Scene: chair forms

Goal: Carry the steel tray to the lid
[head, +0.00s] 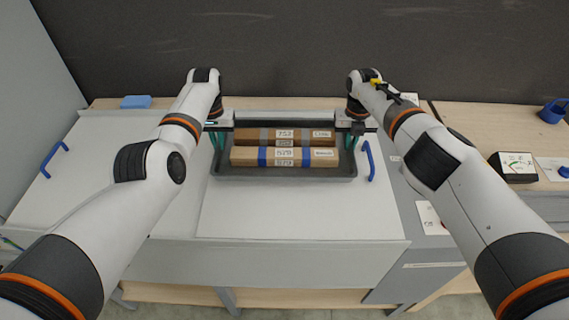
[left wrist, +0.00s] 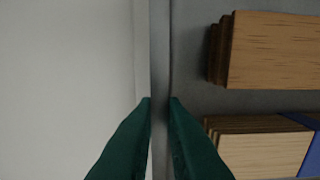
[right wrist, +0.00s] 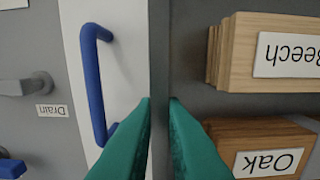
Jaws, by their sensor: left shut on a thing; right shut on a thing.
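The grey steel tray (head: 285,175) is in the middle of the head view, over a white lid (head: 300,212) with a blue handle (head: 368,160) at its right. Whether the tray touches the lid, I cannot tell. It holds a darker wood bundle (head: 258,136) behind and a paler one with blue bands (head: 245,156) in front. My left gripper (head: 212,136) is shut on the tray's left wall, which shows between the green fingers in the left wrist view (left wrist: 160,105). My right gripper (head: 356,136) is shut on the right wall, also seen in the right wrist view (right wrist: 160,105).
Another white lid (head: 90,175) with a blue handle (head: 52,160) lies at the left. A blue block (head: 136,102) sits at the back left. A dark box (head: 515,167) and a blue mug-like thing (head: 552,110) are at the right. A dark wall stands behind.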

